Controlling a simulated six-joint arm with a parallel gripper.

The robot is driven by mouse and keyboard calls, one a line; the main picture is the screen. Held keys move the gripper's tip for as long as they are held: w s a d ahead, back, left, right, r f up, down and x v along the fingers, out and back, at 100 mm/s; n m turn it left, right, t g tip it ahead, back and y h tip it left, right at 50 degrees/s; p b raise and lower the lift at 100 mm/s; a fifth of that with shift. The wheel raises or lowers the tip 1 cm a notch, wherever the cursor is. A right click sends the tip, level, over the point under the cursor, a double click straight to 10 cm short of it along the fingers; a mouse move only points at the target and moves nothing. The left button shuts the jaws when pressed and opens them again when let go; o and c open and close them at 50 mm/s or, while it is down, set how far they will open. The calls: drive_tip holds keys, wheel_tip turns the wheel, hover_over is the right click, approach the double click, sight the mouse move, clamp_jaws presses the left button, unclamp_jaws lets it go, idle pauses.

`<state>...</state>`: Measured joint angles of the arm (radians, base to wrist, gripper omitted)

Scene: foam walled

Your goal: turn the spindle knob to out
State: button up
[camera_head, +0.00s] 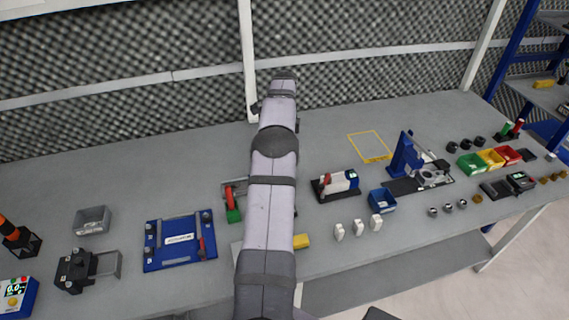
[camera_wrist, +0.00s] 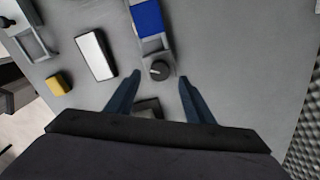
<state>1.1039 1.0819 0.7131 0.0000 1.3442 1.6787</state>
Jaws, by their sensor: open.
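In the wrist view, a dark round knob (camera_wrist: 159,70) with a pale mark on its top sits on a grey fixture (camera_wrist: 152,46). I take it to be the spindle knob. A blue block (camera_wrist: 147,18) is on the same fixture above it in the picture. My gripper (camera_wrist: 159,77) is open, with one dark finger to each side of the knob in the picture. No contact with the knob is visible, and the height gap cannot be judged. In the head view my arm hides the knob, and my gripper cannot be made out clearly.
In the wrist view, a white-topped block (camera_wrist: 96,55) and a yellow block (camera_wrist: 57,84) lie left. A dark block (camera_wrist: 149,107) shows between my fingers.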

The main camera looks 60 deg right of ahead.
drive_tip(key=shift+r, duration=1.4)
